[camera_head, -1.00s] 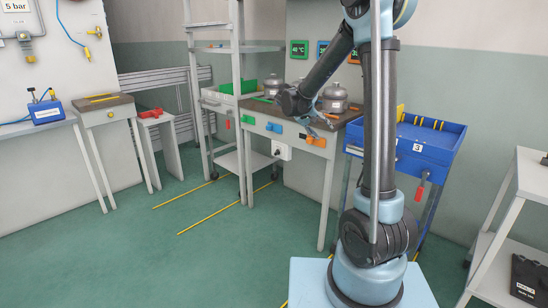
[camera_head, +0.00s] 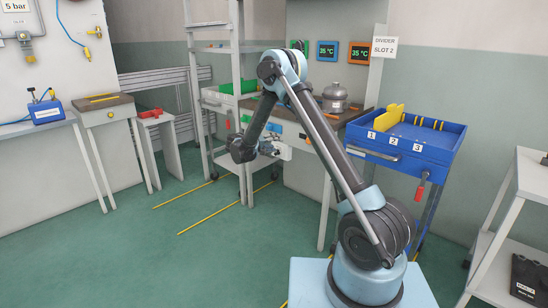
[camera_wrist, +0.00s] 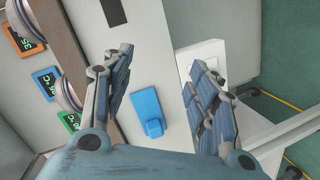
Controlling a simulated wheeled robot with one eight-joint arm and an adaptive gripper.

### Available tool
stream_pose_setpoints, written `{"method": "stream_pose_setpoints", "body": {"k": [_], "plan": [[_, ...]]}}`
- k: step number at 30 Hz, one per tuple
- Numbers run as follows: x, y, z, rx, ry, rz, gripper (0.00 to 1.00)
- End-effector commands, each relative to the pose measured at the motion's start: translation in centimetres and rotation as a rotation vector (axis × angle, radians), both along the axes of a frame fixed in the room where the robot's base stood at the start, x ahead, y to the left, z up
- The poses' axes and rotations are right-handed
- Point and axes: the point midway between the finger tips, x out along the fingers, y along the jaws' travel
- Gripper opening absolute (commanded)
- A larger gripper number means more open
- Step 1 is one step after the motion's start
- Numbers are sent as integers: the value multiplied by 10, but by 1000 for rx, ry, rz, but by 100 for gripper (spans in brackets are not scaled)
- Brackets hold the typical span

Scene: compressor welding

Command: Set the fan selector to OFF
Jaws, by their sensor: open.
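The bench front carries a blue switch-like fixture (camera_wrist: 148,113) with a small raised lever, seen in the wrist view between my fingers and apart from them. My gripper (camera_wrist: 162,65) is open and empty, facing the panel. Its right finger partly covers a white box (camera_wrist: 203,58) with a dark part on its face. No readable label tells which fixture is the fan selector.
A metal pot (camera_head: 335,98) stands on the bench top beneath wall displays (camera_head: 326,51). A blue divider cart (camera_head: 405,148) stands right of the bench. A ladder-like rack (camera_head: 236,70) is close on the left. The floor at front left is clear.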

Motion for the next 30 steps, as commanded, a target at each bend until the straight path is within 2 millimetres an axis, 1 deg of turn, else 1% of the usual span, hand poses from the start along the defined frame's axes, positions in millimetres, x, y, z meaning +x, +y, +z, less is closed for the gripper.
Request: {"method": "stream_pose_setpoints", "body": {"k": [1, 6, 9, 12, 15, 18, 22, 26, 30], "plan": [[1, 14, -12, -11, -18, 11, 53], [0, 52, -47, -54, -90, 42, 53], [-3, 74, -69, -76, -131, 60, 53], [-9, 91, -88, -94, -171, 78, 53], [-13, 104, -103, -110, -201, 91, 53], [-17, 113, -113, -118, -221, 99, 53], [-18, 116, -117, -123, -232, 104, 53], [-11, 110, -118, -123, -233, 102, 53], [5, 97, -118, -122, -232, 101, 53]]}}
